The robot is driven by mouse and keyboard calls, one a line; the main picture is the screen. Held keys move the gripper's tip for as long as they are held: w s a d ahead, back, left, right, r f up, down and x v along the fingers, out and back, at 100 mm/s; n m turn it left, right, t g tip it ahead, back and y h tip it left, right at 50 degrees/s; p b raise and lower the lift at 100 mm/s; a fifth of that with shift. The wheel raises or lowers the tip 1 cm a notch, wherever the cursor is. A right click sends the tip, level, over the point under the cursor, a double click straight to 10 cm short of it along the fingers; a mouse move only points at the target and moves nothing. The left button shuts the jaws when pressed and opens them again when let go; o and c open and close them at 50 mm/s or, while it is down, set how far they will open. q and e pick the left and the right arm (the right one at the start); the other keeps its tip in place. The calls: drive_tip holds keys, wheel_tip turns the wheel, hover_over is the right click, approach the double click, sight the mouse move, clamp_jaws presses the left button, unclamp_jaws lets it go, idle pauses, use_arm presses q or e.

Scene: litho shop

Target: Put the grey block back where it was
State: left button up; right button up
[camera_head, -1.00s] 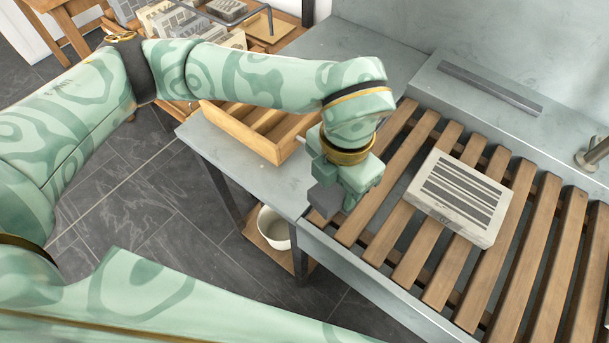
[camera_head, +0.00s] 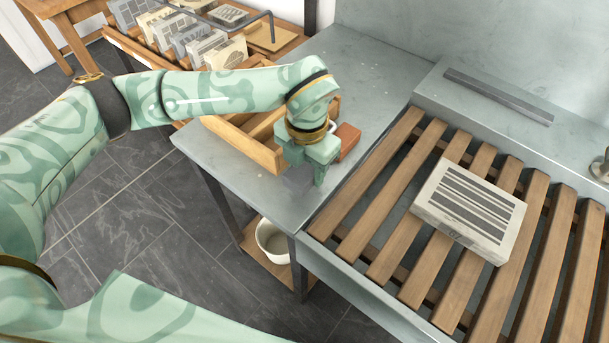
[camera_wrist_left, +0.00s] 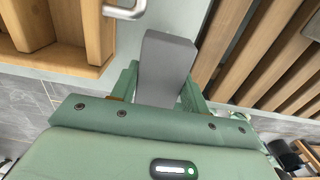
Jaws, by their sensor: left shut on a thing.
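The grey block (camera_wrist_left: 166,66) is a plain dark grey bar between the green fingers of my left gripper (camera_head: 303,178). In the head view the grey block (camera_head: 297,181) shows at the fingertips, above the grey worktop (camera_head: 243,181) and just in front of the wooden compartment tray (camera_head: 262,155). Whether it touches the worktop I cannot tell. In the left wrist view, part of the wooden tray (camera_wrist_left: 60,48) is at the upper left, beside the block. My right gripper is not in view.
A red-brown block (camera_head: 347,140) lies right of my gripper. A slatted wooden rack (camera_head: 385,218) holds a pale stone slab with dark stripes (camera_head: 468,207). A white bucket (camera_head: 271,240) stands below the worktop. A rack of printed slabs (camera_head: 187,40) is behind. The worktop's back part is clear.

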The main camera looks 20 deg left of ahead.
sight(304, 177)
use_arm(q)
drive_tip(key=f, duration=0.1)
drive_tip(key=f+b, duration=0.1)
drive_tip(key=f, duration=0.2)
drive_tip(key=shift+w+a+f+b, duration=0.25)
drive_tip(key=shift+w+a+b, duration=0.05)
drive_tip(key=shift+w+a, duration=0.05)
drive_tip(key=shift+r, duration=0.15)
drive_tip(key=o, duration=1)
drive_tip(key=shift+c, duration=0.2)
wheel_tip(304, 177, up, 12)
drive_tip(key=p, duration=0.3)
drive_tip(key=shift+p, duration=0.4)
